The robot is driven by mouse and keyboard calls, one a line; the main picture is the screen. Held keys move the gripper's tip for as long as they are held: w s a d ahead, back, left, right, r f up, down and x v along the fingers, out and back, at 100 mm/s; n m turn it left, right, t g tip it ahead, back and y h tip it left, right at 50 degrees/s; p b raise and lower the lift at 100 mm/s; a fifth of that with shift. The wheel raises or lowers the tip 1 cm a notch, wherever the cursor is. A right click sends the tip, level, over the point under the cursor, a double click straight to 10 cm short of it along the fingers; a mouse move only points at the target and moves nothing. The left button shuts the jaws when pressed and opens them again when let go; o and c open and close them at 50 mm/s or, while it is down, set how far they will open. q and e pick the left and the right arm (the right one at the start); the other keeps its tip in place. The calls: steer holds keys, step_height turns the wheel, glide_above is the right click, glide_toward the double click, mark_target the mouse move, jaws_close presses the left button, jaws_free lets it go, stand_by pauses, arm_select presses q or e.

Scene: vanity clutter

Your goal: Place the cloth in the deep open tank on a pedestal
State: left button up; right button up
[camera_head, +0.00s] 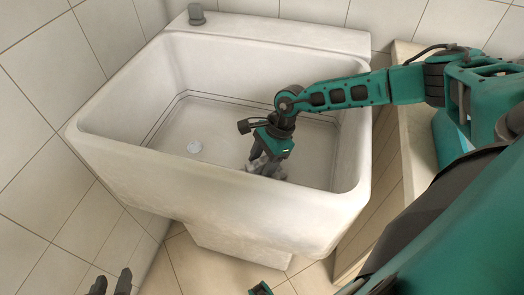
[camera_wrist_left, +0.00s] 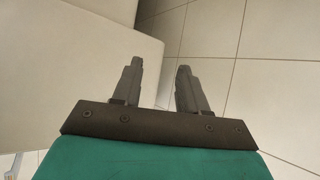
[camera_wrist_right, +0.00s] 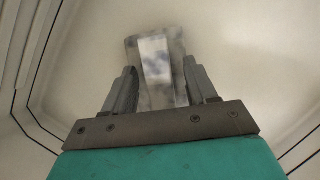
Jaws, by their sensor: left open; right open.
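The deep open tank (camera_head: 130,160) is a white basin on a pedestal (camera_head: 240,245) against the tiled wall. My right gripper (camera_head: 262,168) reaches down inside the tank, right of its middle. A greyish-white cloth (camera_head: 270,170) is at its fingertips, partly hidden by the gripper. In the right wrist view the cloth (camera_wrist_right: 158,70) lies between and beyond the open fingers, over the tank floor; I cannot tell whether it touches them. My left gripper (camera_head: 110,284) is open and empty, low at the front left, outside the tank. The left wrist view shows its fingers (camera_wrist_left: 157,85) apart with nothing between them.
A pale bench or cabinet (camera_head: 412,150) stands right of the tank. Tiled wall (camera_head: 40,120) closes off the left.

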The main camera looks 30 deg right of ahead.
steer(key=p+v, duration=0.1)
steer(key=v, duration=1.1)
steer(key=shift+p, duration=0.3)
